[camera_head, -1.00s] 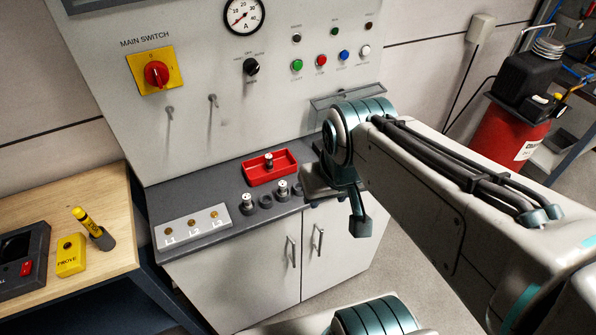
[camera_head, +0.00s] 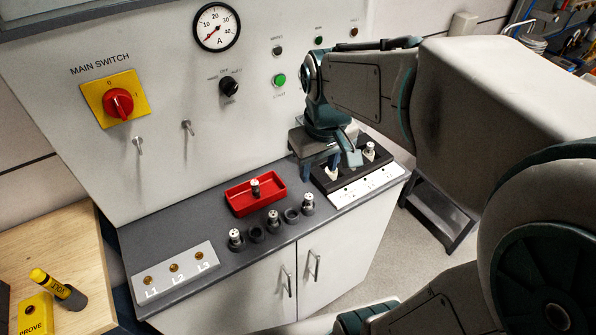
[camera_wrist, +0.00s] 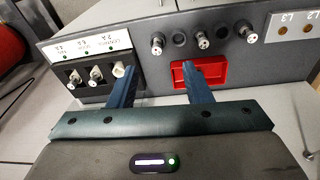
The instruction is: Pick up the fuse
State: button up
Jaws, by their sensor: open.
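Several fuses with pale caps show. One fuse (camera_head: 255,188) stands in a red tray (camera_head: 240,208) on the grey counter. Three more stand in a row in front of the tray: left (camera_head: 236,238), middle (camera_head: 273,219) and right (camera_head: 307,202). A black holder block at the right carries white fuses, one (camera_head: 370,150) beyond my gripper and one (camera_head: 332,172) beside its fingers. My gripper (camera_head: 322,170) is open over the block's left part. In the wrist view, its fingers (camera_wrist: 160,78) are apart with nothing between them; the left fingertip is near a white fuse (camera_wrist: 119,70). The right finger partly covers the tray.
Empty round sockets (camera_head: 290,214) sit between the row's fuses. A terminal plate (camera_head: 172,272) marked L1, L2, L3 lies at the counter's left. The upright panel with the main switch (camera_head: 117,102) rises behind.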

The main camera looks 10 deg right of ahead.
jog(key=n+g+b, duration=0.1)
jog(key=n+g, duration=0.1)
send_over(309, 196)
notch_tip(309, 196, down, 4)
notch_tip(309, 196, down, 8)
jog(key=shift+w+a+f, duration=0.1)
jog(key=shift+f, duration=0.05)
jog(key=shift+f+p, duration=0.8)
jog(key=shift+f, duration=1.85)
grip_shut()
